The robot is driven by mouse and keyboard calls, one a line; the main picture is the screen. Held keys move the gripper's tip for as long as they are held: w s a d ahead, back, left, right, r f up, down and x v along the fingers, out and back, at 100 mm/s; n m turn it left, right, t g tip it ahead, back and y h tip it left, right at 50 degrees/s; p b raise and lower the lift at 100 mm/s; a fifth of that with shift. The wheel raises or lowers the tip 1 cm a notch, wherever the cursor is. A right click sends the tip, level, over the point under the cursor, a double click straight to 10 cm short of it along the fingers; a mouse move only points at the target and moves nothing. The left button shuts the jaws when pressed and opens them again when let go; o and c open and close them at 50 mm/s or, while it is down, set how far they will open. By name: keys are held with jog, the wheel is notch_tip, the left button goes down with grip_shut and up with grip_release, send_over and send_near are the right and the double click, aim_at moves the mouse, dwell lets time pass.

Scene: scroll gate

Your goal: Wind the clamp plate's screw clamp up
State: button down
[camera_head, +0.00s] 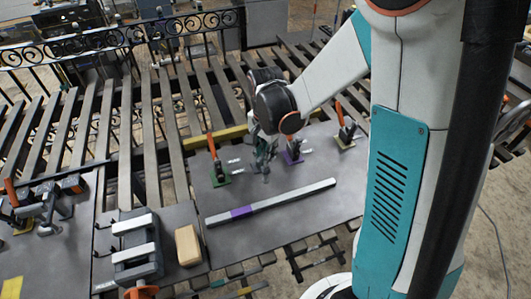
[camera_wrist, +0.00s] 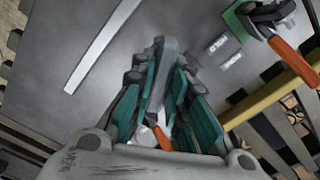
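The clamp plate (camera_head: 335,205) is a grey board in the middle of the head view. My gripper (camera_head: 265,168) is low over it, between the clamp with the green base (camera_head: 218,175) and the one with the purple base (camera_head: 292,157). In the wrist view my gripper (camera_wrist: 163,78) has teal-sided fingers on either side of a dark grey upright piece (camera_wrist: 167,58). An orange and pale metal part (camera_wrist: 161,138) shows between them, nearer the palm. These may belong to the screw clamp, which I cannot make out clearly. I cannot tell whether the fingers press on it.
A grey bar (camera_head: 285,198) with a purple band lies across the plate's front. A clamp with a yellow base (camera_head: 345,140) stands to the right. A grey vise (camera_head: 138,262) and a wooden block (camera_head: 188,245) stand at left. A yellow rail (camera_head: 232,133) runs behind my gripper.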

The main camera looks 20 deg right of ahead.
jog(key=shift+n, duration=0.4)
jog(key=n+b, duration=0.1)
jog(key=n, duration=0.2)
jog(key=n+b, duration=0.1)
jog(key=n, duration=0.3)
jog(key=shift+n, duration=0.3)
jog(key=n, duration=0.3)
jog(key=shift+n+b, duration=0.35)
jog(key=shift+n, duration=0.05)
jog(key=n, duration=0.4)
jog(key=shift+b, duration=0.3)
jog(key=n, duration=0.9)
jog(key=shift+n+b, duration=0.3)
jog(key=shift+b, duration=0.1)
jog(key=n, duration=0.4)
jog(key=shift+n, duration=1.8)
